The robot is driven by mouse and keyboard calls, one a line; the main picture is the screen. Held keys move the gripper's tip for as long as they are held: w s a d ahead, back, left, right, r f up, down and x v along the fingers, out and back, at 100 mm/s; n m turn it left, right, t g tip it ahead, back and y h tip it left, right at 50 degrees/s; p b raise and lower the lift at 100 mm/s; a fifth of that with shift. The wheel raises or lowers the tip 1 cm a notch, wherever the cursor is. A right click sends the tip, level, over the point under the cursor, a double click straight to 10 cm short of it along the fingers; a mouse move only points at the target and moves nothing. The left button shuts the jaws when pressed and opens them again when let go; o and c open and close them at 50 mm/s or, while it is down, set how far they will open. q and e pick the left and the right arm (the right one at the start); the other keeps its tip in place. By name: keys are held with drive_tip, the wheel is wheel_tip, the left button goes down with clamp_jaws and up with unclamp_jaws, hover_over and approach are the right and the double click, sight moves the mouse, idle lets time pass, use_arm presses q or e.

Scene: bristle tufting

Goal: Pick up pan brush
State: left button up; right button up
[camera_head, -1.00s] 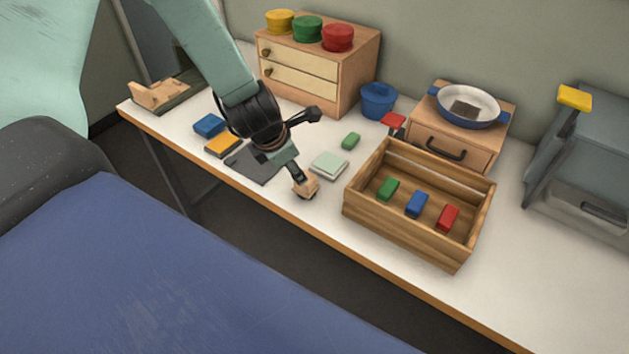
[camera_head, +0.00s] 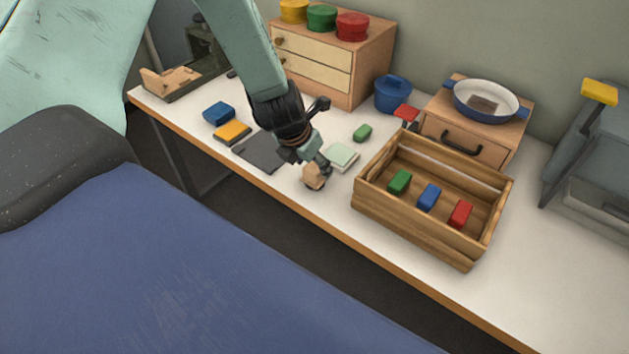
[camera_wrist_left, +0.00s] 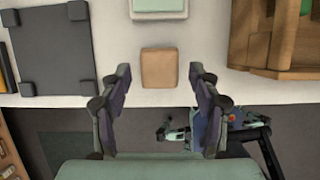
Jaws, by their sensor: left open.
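A small tan block, apparently the pan brush (camera_head: 313,177), lies near the front edge of the white table, left of the wooden crate. In the left wrist view the same tan block (camera_wrist_left: 158,68) lies ahead of and between the spread fingers, with bare table around it. No bristles can be made out. My left gripper (camera_head: 318,163) is right at the block in the head view and partly covers it. In the left wrist view the left gripper (camera_wrist_left: 158,88) is open and empty. My right gripper is not in view.
The slatted crate (camera_head: 400,226) with green, blue and red blocks stands right of the gripper. A pale green block (camera_head: 343,156) lies just behind, and a dark grey mat (camera_head: 262,153) lies left. A blue-rimmed pan (camera_head: 488,99) sits on a small cabinet behind the crate.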

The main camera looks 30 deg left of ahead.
use_arm(q)
drive_tip(key=shift+x, duration=0.75)
drive_tip(key=shift+w+f+b, duration=0.3)
drive_tip(key=shift+f+b, duration=0.1)
drive_tip(key=shift+f, duration=0.05)
drive_tip(key=shift+s+r, duration=0.2)
drive_tip(key=shift+c, duration=1)
drive_tip(key=shift+w+f, duration=0.15)
drive_tip(key=shift+w, duration=0.05)
drive_tip(key=c, duration=0.6)
drive_tip(key=shift+s, duration=0.1)
drive_tip(key=c, duration=0.5)
